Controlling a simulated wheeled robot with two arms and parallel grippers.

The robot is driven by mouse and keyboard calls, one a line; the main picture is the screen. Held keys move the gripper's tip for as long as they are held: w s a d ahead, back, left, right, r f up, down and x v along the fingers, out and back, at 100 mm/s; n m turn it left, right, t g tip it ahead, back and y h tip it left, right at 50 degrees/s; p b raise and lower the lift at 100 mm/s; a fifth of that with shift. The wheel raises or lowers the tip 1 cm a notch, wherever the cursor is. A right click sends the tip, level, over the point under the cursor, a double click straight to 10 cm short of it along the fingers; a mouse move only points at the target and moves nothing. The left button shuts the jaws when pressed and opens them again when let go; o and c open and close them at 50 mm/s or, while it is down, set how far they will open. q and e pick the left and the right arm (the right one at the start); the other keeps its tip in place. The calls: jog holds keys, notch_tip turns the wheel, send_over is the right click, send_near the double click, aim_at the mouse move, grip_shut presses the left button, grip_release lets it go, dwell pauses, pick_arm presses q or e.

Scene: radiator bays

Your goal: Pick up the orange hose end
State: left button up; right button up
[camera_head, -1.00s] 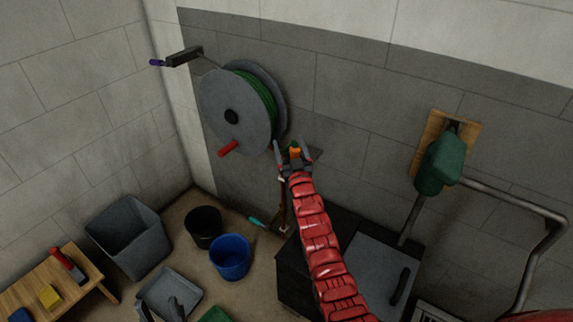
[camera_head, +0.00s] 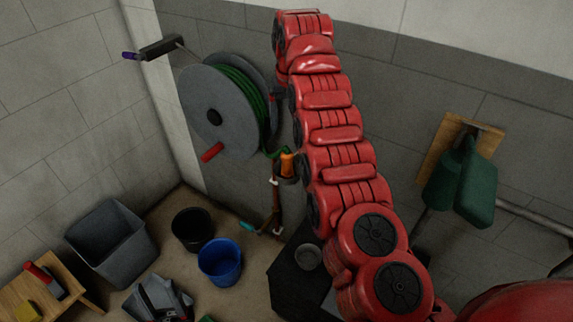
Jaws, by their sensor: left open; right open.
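The orange hose end (camera_head: 287,163) is upright against the wall, at the lower right of the hose reel (camera_head: 213,112). Green hose runs to it from the reel. It rests at a small dark holder, and no gripper is seen on it. My red right arm rises from the lower right just beside it, and its gripper is not seen, either behind the arm or outside the picture.
A grey bin (camera_head: 110,243), a black bucket (camera_head: 192,229) and a blue bucket (camera_head: 220,262) stand on the floor at left. A wooden bench (camera_head: 58,290) is at the lower left. A dark cabinet (camera_head: 295,285) stands below the hose end.

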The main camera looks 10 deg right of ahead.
aim_at(287, 154)
jog(key=f, duration=0.3)
jog(key=w+f+p, duration=0.1)
jog(key=f, duration=0.7)
jog(key=shift+w+f+p, duration=0.1)
jog(key=shift+w+p, duration=0.25)
jog(key=shift+f, duration=0.6)
notch_tip(287, 154, down, 3)
jog(key=shift+d+f, duration=0.15)
jog(key=shift+w+f, duration=0.15)
jog(key=shift+f, duration=0.35)
grip_shut()
